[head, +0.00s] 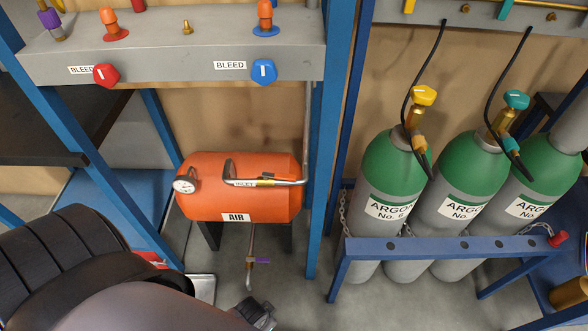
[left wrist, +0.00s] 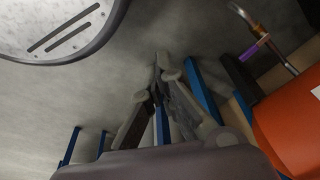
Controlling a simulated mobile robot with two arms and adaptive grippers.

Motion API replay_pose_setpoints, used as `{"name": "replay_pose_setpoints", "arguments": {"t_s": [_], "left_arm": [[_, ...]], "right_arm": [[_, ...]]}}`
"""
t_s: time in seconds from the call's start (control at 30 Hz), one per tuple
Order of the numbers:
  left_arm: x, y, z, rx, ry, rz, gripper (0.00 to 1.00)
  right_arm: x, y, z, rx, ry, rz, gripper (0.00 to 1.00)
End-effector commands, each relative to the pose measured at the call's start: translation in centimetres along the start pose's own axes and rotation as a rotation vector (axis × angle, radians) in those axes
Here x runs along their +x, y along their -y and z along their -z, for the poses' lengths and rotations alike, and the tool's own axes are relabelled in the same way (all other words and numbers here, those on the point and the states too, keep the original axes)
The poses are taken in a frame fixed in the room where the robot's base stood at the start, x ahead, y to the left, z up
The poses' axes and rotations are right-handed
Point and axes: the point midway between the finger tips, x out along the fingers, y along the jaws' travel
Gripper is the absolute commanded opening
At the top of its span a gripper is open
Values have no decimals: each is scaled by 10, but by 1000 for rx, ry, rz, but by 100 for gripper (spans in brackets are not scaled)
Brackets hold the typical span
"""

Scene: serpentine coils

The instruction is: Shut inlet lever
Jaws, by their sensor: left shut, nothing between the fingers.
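The orange air tank (head: 205,205) lies on its side under the rack. The tank (left wrist: 292,130) is at the right there; the inlet fitting is out of view.
A purple lever (head: 258,260) on a pipe hangs below the tank; it also shows in the left wrist view (left wrist: 256,48). A blue rack post (head: 320,180) stands right of the tank. Argon cylinders (head: 385,205) stand behind a blue rail (head: 450,247). Floor between is clear.

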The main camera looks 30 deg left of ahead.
Motion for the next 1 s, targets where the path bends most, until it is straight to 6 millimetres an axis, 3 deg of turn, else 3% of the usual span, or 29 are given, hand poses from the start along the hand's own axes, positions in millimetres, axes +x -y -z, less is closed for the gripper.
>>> {"name": "replay_pose_setpoints", "arguments": {"t_s": [0.2, 0.47, 0.67, 1.0], "left_arm": [[-64, 7, 50, -11, -38, 9, 0], [-139, 23, 98, -33, -74, 34, 0], [-199, 56, 147, -82, -110, 87, 0], [-224, 127, 226, -221, -128, 170, 0]], "right_arm": [[-5, 2, 1, 1, -1, 3, 40], [-9, 3, 1, 1, 0, 3, 40], [-12, 3, 1, 1, 0, 3, 40], [-14, 3, 0, 1, 2, 3, 40]]}}
